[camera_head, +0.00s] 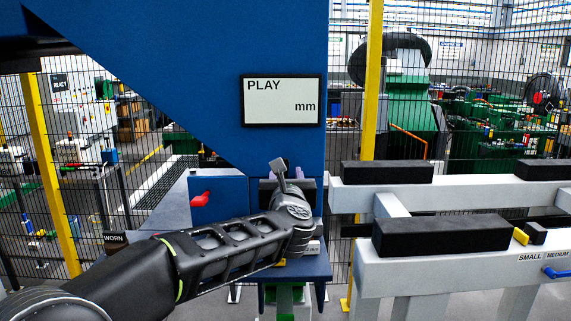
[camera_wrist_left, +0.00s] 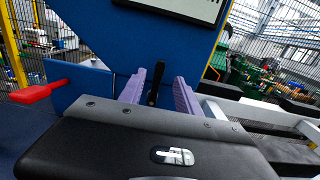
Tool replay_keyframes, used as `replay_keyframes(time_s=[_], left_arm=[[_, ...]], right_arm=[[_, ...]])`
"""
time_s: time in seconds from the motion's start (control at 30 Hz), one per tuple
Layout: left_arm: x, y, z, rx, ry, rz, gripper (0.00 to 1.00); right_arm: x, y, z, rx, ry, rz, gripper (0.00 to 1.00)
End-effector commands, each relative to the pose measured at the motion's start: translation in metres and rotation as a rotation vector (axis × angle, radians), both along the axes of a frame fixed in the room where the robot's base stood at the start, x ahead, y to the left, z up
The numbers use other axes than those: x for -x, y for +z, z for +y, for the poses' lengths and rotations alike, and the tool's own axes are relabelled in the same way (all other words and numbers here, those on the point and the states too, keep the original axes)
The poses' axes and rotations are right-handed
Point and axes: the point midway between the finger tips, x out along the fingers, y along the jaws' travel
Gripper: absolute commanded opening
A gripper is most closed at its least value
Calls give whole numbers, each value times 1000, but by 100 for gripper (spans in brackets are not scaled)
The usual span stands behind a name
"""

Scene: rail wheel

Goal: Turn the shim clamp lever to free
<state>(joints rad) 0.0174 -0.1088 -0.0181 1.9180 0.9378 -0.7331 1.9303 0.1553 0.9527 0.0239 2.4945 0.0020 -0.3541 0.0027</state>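A black upright lever-like bar (camera_wrist_left: 155,84) stands in front of the blue panel in the left wrist view. No label shows whether it is the shim clamp lever. My left gripper (camera_wrist_left: 160,92) has two purple fingers spread apart, one on each side of this bar in the picture. I see no contact, and cannot tell whether the bar is between the fingertips or beyond them. In the head view my left gripper (camera_head: 290,178) is at the blue stand, largely hidden by my wrist. A red handle (camera_head: 201,199) is on the blue box to its left. My right gripper is out of view.
A PLAY mm display (camera_head: 282,100) is on the blue panel above. Grey rails with black blocks (camera_head: 441,234) stand at right, with a blue handle (camera_head: 556,272) by the SMALL/MEDIUM label. A WORN sign (camera_head: 115,238) is at left. Mesh fencing runs behind.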

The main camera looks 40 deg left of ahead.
Motion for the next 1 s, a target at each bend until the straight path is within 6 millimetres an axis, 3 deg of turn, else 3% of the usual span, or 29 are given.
replay_keyframes(time_s=[0.23, 0.63, 1.0], left_arm=[[-11, 1, 8, -2, 1, 3, 40], [-56, 2, 43, -2, 1, 3, 40], [-62, 0, 48, -2, 0, 1, 40]], right_arm=[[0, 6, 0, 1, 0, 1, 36], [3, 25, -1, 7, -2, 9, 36], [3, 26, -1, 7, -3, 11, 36]])
